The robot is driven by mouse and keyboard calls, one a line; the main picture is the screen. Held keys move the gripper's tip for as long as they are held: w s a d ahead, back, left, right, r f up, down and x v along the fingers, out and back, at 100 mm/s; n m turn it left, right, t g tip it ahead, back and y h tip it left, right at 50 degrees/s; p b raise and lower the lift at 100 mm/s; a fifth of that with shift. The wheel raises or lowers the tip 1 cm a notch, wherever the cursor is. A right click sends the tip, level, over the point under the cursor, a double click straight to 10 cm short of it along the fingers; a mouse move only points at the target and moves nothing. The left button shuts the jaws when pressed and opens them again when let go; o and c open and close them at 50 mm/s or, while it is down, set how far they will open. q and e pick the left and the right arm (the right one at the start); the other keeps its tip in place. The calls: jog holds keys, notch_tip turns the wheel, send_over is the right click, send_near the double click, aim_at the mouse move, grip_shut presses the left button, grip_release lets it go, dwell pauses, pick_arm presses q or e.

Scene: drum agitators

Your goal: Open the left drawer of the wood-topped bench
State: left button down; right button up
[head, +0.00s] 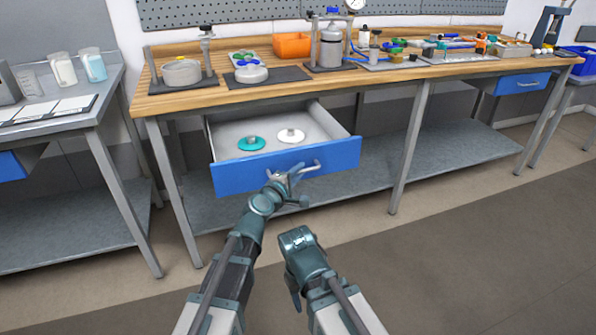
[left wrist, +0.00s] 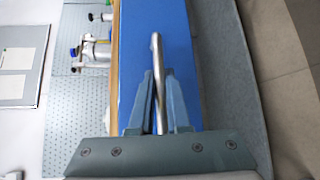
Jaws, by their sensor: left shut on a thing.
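The left drawer (head: 341,155) of the wood-topped bench (head: 160,102) has a blue front and is pulled well out, its inside in plain view. A teal disc (head: 251,143) and a white disc (head: 290,135), each with a small knob, lie in it. My left gripper (head: 290,174) is at the drawer front, shut on the metal bar handle (head: 314,167). In the left wrist view the handle (left wrist: 156,50) runs between the two fingers of the left gripper (left wrist: 160,85). My right arm (head: 300,250) is in front of the bench, apart from the drawer; its fingertips cannot be made out.
Another blue drawer (head: 521,83) at the bench's right is shut. The bench top holds a pot, an orange bin (head: 292,45) and several tools. A bench leg (head: 409,150) stands right of the open drawer. A grey side table (head: 100,75) is at left. The floor in front is clear.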

pick_arm(q)
jog(key=c, duration=0.9)
grip_release()
jog(key=p+v, duration=0.1)
jog(key=v, duration=0.6)
jog(key=shift+s+a, duration=0.15)
jog(key=shift+s, duration=0.05)
